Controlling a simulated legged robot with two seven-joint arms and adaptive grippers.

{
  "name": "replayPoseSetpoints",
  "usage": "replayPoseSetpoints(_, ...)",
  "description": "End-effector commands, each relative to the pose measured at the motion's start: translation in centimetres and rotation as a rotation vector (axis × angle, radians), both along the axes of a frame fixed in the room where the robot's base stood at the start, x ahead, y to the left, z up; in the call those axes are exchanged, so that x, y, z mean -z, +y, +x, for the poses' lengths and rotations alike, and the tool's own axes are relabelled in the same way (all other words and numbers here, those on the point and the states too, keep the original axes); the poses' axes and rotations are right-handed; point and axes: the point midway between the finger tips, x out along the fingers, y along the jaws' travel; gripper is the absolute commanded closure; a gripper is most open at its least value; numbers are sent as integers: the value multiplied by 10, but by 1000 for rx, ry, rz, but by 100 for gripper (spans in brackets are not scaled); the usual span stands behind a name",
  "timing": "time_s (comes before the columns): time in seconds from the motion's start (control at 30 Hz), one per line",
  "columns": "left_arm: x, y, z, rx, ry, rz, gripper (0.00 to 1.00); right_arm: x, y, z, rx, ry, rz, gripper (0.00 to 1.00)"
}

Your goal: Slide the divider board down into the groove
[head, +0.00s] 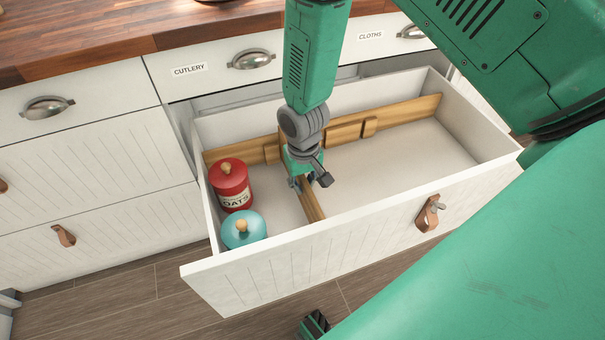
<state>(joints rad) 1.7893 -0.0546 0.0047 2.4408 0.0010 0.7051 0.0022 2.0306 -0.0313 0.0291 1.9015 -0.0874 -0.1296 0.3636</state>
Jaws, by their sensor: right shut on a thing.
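The divider board (313,205) is a light wooden strip in the open drawer, running from near the back rail towards the drawer front. My right gripper (309,182) comes down from above and is shut on the board's upper edge, hiding part of it. A long wooden rail (410,112) runs along the drawer's back, with raised blocks (370,127) on it. The groove is not clearly visible; the board's far end lies close to the rail behind my gripper. I cannot tell how deep the board sits.
The white drawer (270,272) is pulled out. A red oats canister (231,186) and a teal lidded canister (243,230) stand in its left part. The right part of its floor (400,165) is clear. A wooden countertop (120,35) lies behind.

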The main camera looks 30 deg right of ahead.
Motion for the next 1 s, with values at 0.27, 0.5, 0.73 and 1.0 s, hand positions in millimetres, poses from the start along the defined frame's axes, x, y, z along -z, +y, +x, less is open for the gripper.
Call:
replayPoseSetpoints(0.27, 5, 0, 0, 0, 0, 0, 60, 9, 0, 1, 0, -2, 0, 100)
replayPoseSetpoints(0.5, 7, 0, 0, 0, 0, 0, 60, 13, 0, 1, 0, -2, 0, 70)
replayPoseSetpoints(0.73, 7, 0, 0, 0, 0, 0, 60, 13, 0, 0, 0, -1, 0, 66)
replayPoseSetpoints(1.0, 6, 0, -2, 0, -3, 0, 60, -4, 0, 1, 1, -3, 0, 66)
